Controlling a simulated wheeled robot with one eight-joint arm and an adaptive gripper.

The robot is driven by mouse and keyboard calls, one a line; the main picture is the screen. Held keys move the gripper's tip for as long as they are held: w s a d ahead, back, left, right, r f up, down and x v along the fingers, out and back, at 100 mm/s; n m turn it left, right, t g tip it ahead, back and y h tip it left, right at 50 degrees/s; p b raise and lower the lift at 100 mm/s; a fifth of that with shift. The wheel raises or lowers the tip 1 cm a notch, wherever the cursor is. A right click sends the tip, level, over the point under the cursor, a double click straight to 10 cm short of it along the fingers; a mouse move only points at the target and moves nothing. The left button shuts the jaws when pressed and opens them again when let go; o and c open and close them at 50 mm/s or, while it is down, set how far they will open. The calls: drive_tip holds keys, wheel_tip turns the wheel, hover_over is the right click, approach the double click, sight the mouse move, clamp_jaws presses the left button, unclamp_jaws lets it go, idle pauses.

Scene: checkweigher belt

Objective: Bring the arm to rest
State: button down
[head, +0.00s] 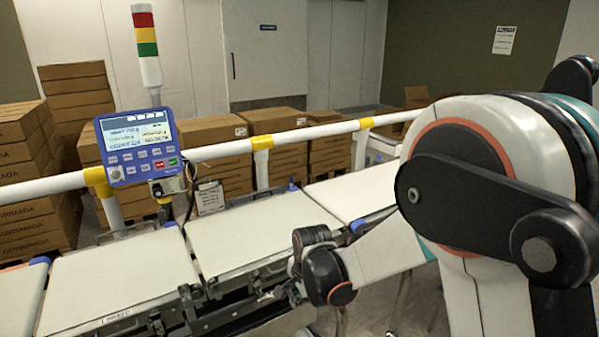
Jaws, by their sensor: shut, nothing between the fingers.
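My arm comes in from the right in the head view and is bent, its large shoulder joint close to the camera. Its lower link runs down and left to dark wrist parts in front of the second weighing belt (250,235). My gripper (295,286) shows only in small part beside the wrist, at the belt's front right edge. It is shut and holds nothing. The fingertips are mostly hidden and hard to tell from the belt's metal brackets. I cannot tell whether it touches the conveyor frame.
Another belt section (110,280) lies to the left; both belts are bare. A blue control panel (137,145) and a signal tower (147,50) stand behind them. A white rail (225,149) with yellow joints crosses behind the belts. Stacked cartons (30,185) fill the back left.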

drive_tip(key=s+d+r+n+t, duration=0.1)
drive_tip(key=s+d+r+t, duration=0.15)
drive_tip(key=d+r, duration=0.6)
drive_tip(key=s+d+r+n, duration=0.3)
drive_tip(key=s+d, duration=0.1)
drive_tip(key=s, duration=0.3)
drive_tip(key=s+d+r+n+t, duration=0.1)
drive_tip(key=s+d+r+n, duration=0.3)
drive_tip(key=s, duration=0.3)
drive_tip(key=s+d+r+n+h, duration=0.1)
drive_tip(key=s+d+r+n, duration=0.2)
drive_tip(key=s, duration=0.5)
drive_tip(key=shift+d+r+n+t, duration=0.3)
drive_tip(key=shift+d+r+t, duration=0.1)
drive_tip(key=shift+r, duration=0.1)
drive_tip(key=shift+w, duration=0.1)
